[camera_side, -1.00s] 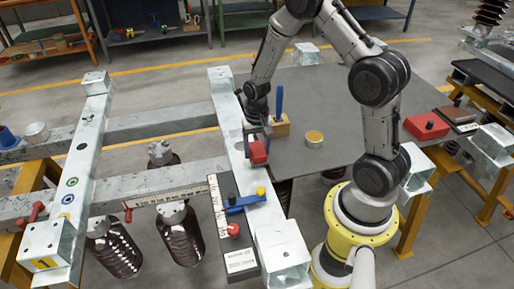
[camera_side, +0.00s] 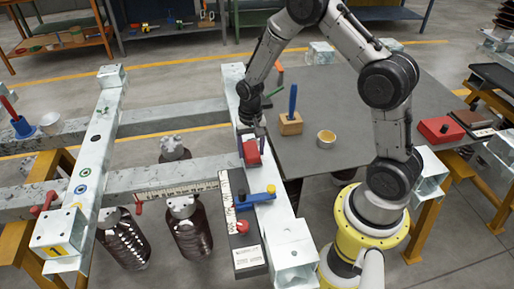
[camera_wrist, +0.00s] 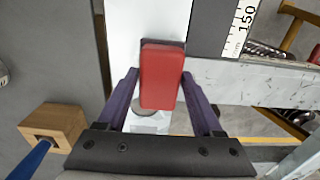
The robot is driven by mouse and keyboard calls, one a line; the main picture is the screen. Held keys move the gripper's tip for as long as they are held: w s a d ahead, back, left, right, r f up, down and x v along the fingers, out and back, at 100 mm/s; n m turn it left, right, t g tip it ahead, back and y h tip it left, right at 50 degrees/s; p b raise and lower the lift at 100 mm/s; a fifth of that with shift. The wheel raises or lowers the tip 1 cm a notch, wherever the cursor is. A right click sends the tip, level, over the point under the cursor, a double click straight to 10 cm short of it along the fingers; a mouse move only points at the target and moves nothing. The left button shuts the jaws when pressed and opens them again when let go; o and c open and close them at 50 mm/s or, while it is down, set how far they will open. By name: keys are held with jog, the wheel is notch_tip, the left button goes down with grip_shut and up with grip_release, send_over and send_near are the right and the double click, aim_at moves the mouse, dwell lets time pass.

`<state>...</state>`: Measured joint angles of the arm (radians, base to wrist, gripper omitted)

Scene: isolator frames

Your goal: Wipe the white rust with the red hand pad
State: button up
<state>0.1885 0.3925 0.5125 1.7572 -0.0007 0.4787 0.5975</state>
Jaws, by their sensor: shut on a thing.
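The red hand pad (camera_side: 252,153) is a small red block with a dark backing. My gripper (camera_side: 249,137) is shut on it, above the long pale metal beam that runs from front to back. In the wrist view the pad (camera_wrist: 161,78) sits between the two purple fingers of the gripper (camera_wrist: 160,92), over the beam (camera_wrist: 150,18). I cannot tell whether the pad touches the beam. White rust does not stand out clearly from the pale metal; the pad and gripper hide part of the surface. A grey round spot shows beside the pad in the wrist view.
A ruler strip and dark plate with a blue-yellow clamp (camera_side: 255,198) lie on the beam nearer the camera. Dark insulators (camera_side: 188,235) hang below the frame.

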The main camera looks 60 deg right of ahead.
aim_at(269, 157)
jog(key=shift+w+a, duration=0.45)
jog(key=shift+w, duration=0.05)
jog(key=shift+f, duration=0.25)
jog(key=shift+s+d+f, duration=0.15)
jog(key=shift+s+d, duration=0.95)
jog(key=shift+s+d+f, duration=0.1)
jog(key=shift+s+d, duration=0.95)
jog(key=shift+s, duration=0.05)
jog(key=shift+s+d+f, duration=0.1)
jog(key=shift+s+d, duration=0.15)
jog(key=shift+s, duration=0.15)
jog(key=shift+w+r, duration=0.1)
jog(key=shift+r, duration=3)
jog(key=shift+r, duration=0.1)
